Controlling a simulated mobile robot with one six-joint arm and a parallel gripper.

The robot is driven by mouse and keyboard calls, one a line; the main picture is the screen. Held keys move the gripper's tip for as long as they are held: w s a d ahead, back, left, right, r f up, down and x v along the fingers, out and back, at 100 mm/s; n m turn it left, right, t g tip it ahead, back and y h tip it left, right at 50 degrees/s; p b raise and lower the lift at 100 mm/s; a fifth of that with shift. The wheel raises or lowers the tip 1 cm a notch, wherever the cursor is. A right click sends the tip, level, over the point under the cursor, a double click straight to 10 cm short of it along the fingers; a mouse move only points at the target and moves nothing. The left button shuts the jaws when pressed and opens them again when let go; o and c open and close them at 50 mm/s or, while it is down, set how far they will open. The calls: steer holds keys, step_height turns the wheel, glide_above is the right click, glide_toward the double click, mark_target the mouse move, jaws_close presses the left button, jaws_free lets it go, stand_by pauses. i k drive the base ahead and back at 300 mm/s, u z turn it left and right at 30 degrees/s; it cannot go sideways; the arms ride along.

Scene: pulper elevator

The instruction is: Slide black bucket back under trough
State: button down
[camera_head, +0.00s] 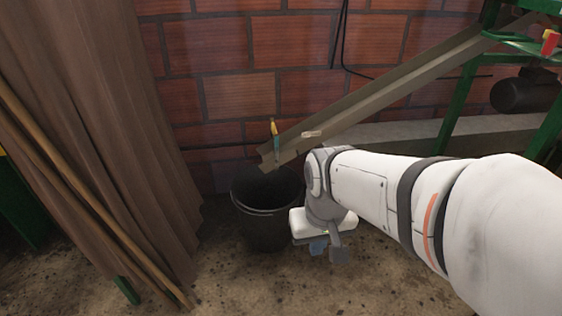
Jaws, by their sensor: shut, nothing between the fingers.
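The black bucket (262,228) stands upright on the floor near the brick wall, left of my arm. Its open top faces up and looks dark inside. The grey sloping trough (385,92) comes down from the upper right, and its lower end hangs over the back of the bucket's mouth. My gripper (328,252) is just right of the bucket, low near the floor, shut and empty. I cannot tell whether it touches the bucket's side. My arm hides part of the floor and wall to the right.
A brown curtain (95,130) hangs at the left with a wooden pole (90,200) leaning across it. A green metal frame (462,110) stands at the right. A brick wall (235,97) closes the back. The floor (235,285) in front of the bucket is clear.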

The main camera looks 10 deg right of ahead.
mark_target(265, 202)
steer(key=z, duration=2.65)
steer(key=k, duration=1.05)
steer(key=u, duration=1.8)
steer(key=i, duration=1)
steer(key=u, duration=0.05)
